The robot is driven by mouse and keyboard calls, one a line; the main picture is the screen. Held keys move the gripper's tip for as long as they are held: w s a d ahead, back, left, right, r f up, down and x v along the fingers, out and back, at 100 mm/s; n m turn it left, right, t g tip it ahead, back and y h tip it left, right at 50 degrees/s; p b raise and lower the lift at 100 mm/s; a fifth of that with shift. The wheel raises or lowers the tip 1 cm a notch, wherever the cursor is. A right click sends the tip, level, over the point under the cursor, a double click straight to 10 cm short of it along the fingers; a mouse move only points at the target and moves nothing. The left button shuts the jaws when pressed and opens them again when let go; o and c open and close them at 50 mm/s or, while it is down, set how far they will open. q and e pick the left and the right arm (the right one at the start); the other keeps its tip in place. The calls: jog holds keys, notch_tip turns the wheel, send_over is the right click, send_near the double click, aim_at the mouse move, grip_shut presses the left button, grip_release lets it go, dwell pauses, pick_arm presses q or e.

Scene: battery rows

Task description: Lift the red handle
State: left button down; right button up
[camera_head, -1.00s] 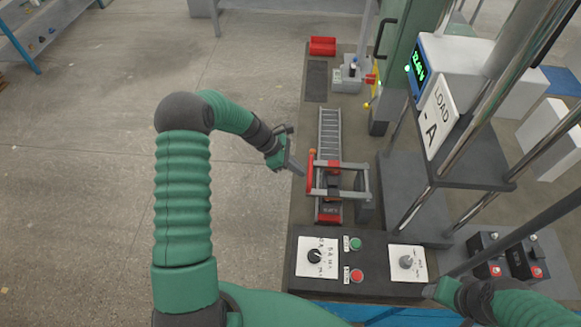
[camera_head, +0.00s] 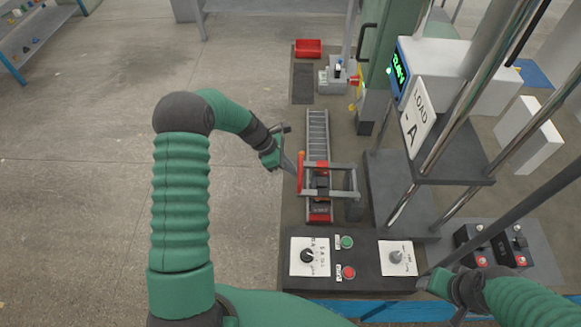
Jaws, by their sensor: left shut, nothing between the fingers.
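The red handle (camera_head: 300,171) stands upright at the left side of a grey clamp frame on a narrow roller track (camera_head: 318,134). My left gripper (camera_head: 292,170) is just left of the handle, its fingers pointing toward it. It is shut with nothing in it. Its tips are very close to the handle; I cannot tell if they touch. A dark battery with a red base (camera_head: 320,211) sits at the near end of the track, partly under the frame. My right gripper (camera_head: 428,283) is at the lower right by the control panel, its fingers unclear.
A control panel (camera_head: 322,278) with dials and green and red buttons lies at the front. The LOAD A stand (camera_head: 442,160) with metal posts rises on the right. Batteries (camera_head: 487,248) sit at the lower right. Open floor lies to the left.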

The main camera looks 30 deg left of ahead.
pick_arm(q)
jog(key=d+r+y+p, duration=0.1)
jog(key=r+p, duration=0.1)
jog(key=r+g+y+p, duration=0.1)
jog(key=r+p, duration=0.1)
jog(key=p, duration=0.1)
jog(key=w+d+r+p, duration=0.1)
jog(key=r+p, duration=0.1)
jog(key=p, duration=0.1)
jog(key=shift+w+d+r+y, duration=0.1)
jog(key=shift+d+r+y, duration=0.2)
jog(key=shift+r+y, duration=0.1)
jog(key=w+d+r+g+y+p, duration=0.1)
jog(key=w+d+r+p, duration=0.1)
jog(key=d, duration=0.4)
jog(key=w+d+r+g+y+p, duration=0.1)
jog(key=w+d+r+y+p, duration=0.1)
jog(key=w+d+r, duration=0.2)
jog(key=shift+w+d+r, duration=0.2)
jog(key=shift+d+r, duration=1.15)
jog(key=shift+d, duration=0.25)
jog(key=shift+a, duration=0.1)
